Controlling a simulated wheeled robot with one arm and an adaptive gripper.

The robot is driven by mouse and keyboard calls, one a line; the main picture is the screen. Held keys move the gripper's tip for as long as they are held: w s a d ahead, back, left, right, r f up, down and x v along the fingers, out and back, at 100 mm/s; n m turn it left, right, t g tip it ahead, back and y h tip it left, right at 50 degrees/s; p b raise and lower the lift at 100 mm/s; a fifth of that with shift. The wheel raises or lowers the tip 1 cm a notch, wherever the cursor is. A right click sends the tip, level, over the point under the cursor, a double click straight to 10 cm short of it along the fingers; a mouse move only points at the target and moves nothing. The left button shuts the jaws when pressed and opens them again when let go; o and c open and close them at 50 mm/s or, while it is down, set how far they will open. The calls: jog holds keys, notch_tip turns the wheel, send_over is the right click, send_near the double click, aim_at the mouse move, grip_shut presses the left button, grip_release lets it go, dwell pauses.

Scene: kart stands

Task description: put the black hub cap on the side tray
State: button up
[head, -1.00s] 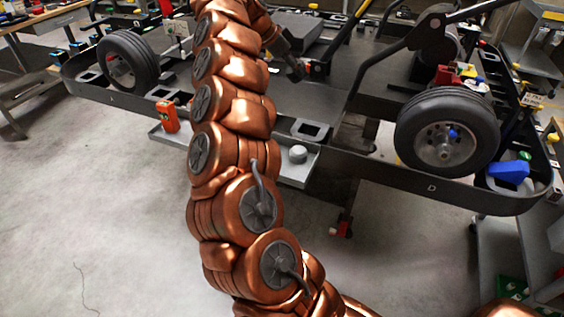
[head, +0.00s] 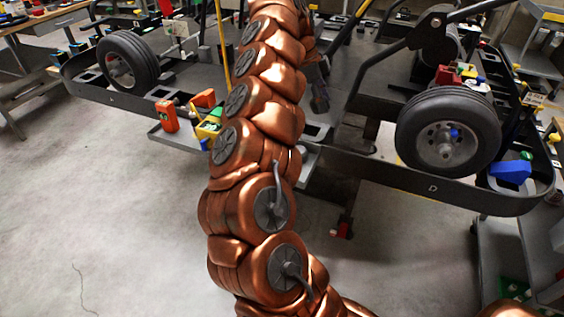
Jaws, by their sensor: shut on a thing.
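My gripper (head: 319,98) shows only in part as a dark shape just right of my copper arm, above the kart stand's deck near its front edge. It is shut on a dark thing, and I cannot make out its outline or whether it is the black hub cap. No hub cap shows clearly elsewhere. The grey side tray (head: 176,141) hangs on the front of the stand, lower left of the gripper.
An orange device (head: 166,116) and a yellow-green block (head: 208,128) are at the tray's left part. A wheel (head: 447,134) stands at the right, another wheel (head: 127,62) at the far left. A blue block (head: 510,171) is at the right edge. The floor in front is clear.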

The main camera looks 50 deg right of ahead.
jog(key=shift+s+a+f+m+t+y, duration=0.2)
jog(key=shift+s+a+f+m, duration=0.15)
jog(key=shift+s+f, duration=0.25)
jog(key=shift+s+a+f+m+t+y, duration=0.1)
jog(key=shift+s+a+f+m+y, duration=0.25)
jog(key=shift+s, duration=0.3)
jog(key=s+a+f+m+t+b, duration=0.1)
jog(key=s+a+f+m+t, duration=0.15)
jog(key=a, duration=0.35)
jog(key=s+a+f+m+t+b, duration=0.1)
jog(key=s+a+f+m, duration=0.25)
jog(key=a, duration=0.25)
jog(key=shift+n+y, duration=0.4)
jog(key=shift+y, duration=0.05)
jog(key=w+p, duration=0.1)
jog(key=w, duration=0.4)
jog(key=w+f+p, duration=0.1)
jog(key=w+p, duration=0.1)
jog(key=w, duration=0.3)
jog(key=w+f+p, duration=0.1)
jog(key=w+p, duration=0.1)
jog(key=w, duration=0.3)
jog(key=shift+w+d, duration=0.2)
jog(key=shift+w, duration=0.15)
jog(key=shift+w+f, duration=0.1)
jog(key=shift+f, duration=0.05)
jog(key=shift+f+p, duration=0.45)
jog(key=shift+f, duration=1.25)
jog(key=o, duration=1.3)
jog(key=shift+r, duration=0.1)
